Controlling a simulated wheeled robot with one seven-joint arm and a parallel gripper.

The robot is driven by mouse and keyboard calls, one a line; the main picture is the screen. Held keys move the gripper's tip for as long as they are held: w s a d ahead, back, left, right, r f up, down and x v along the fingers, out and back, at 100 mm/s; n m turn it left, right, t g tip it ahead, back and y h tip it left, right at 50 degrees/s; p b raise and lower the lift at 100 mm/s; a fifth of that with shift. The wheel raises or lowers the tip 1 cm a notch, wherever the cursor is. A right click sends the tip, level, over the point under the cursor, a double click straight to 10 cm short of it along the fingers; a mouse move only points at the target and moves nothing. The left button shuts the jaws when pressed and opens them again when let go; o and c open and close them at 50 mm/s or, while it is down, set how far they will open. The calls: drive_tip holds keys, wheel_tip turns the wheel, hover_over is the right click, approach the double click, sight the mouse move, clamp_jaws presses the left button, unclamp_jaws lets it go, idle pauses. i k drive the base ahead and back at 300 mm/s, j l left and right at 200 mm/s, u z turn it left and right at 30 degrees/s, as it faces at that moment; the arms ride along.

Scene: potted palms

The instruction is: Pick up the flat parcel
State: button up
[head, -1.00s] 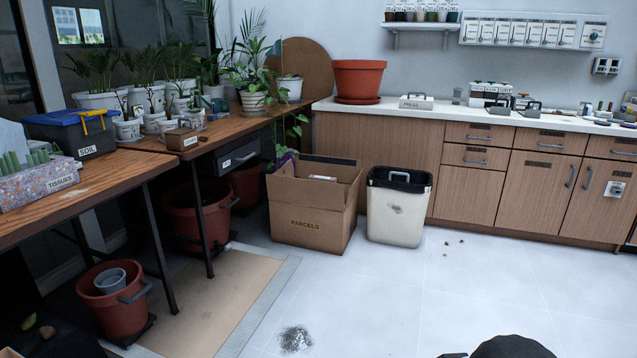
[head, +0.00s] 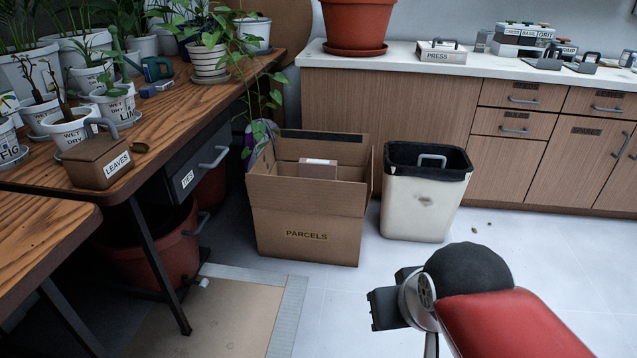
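A small brownish-pink parcel with a pale label on top (head: 318,169) shows inside the open cardboard box marked PARCELS (head: 285,222). It is toward the back of the box; its lower part is hidden by the front wall, so I cannot tell how flat it is. My arm comes in at the lower right in front of the box and bin. The dark blocks at its end, which look like my gripper (head: 392,293), are well short of the box and apart from the parcel. My arm partly hides them, so whether they are open is unclear.
A white bin with a black liner (head: 424,197) stands close to the right of the box. A wooden plant table (head: 165,112) with a drawer is on the left. A counter (head: 385,108) runs behind.

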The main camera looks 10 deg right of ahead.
sight(312, 169)
drive_tip(key=i+l+u, duration=0.1)
drive_tip(key=u, duration=0.3)
drive_tip(key=i+l+u, duration=0.1)
drive_tip(key=u, duration=0.3)
drive_tip(key=i+l+u, duration=0.15)
drive_tip(key=u, duration=0.25)
drive_tip(key=i+l+u, duration=0.15)
drive_tip(key=l, duration=0.35)
drive_tip(key=i+l+u, duration=0.1)
drive_tip(key=l, duration=0.35)
drive_tip(key=i+l+u, duration=0.15)
drive_tip(key=l, duration=0.4)
drive_tip(key=i+l+u, duration=0.15)
drive_tip(key=l, duration=0.35)
drive_tip(key=l+u, duration=0.1)
drive_tip(key=l, duration=0.4)
drive_tip(key=i+l, duration=0.1)
drive_tip(key=l, duration=0.7)
drive_tip(key=i, duration=0.05)
